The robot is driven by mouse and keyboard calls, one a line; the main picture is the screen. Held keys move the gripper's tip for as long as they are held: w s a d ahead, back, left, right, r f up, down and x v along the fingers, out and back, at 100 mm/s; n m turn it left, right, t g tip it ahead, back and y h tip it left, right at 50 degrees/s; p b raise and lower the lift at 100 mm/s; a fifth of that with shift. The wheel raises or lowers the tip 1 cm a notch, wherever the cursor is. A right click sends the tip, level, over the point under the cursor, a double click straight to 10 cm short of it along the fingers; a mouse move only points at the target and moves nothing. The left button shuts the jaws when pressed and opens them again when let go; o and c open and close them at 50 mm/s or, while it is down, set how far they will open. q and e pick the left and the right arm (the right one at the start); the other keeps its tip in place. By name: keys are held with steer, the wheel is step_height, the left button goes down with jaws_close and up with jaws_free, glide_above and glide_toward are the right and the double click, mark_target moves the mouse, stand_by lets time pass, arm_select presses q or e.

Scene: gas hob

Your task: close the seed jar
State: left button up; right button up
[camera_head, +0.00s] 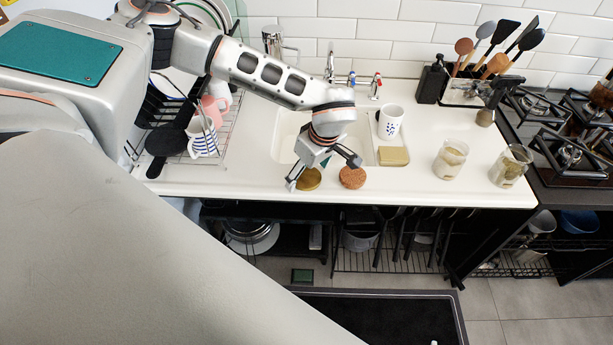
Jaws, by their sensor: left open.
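Two open glass jars stand on the white counter at the right: one with pale contents (450,160), and one nearer the hob (511,166), partly filled. I cannot tell which holds seeds. Two round lids lie near the counter's front edge: a gold-coloured lid (309,181) and a brown cork-like lid (352,178). My left gripper (322,172) is open, fingers spread, above the gold-coloured lid, with one finger near the cork-like lid. It holds nothing that I can see, and I cannot tell whether it touches either lid. My right gripper is not in view.
The sink (290,135) lies behind my left gripper. A white mug (391,122) and a sponge-like block (393,156) stand between lids and jars. A dish rack (225,130) with mugs is at left. The gas hob (565,150) and utensil holder (462,92) are at right.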

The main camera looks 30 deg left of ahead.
mark_target(308, 178)
arm_select(q)
steer(key=c, duration=0.8)
steer(key=shift+c, duration=0.2)
steer(key=shift+r, duration=0.1)
step_height(308, 178, up, 20)
steer(key=shift+p, duration=0.35)
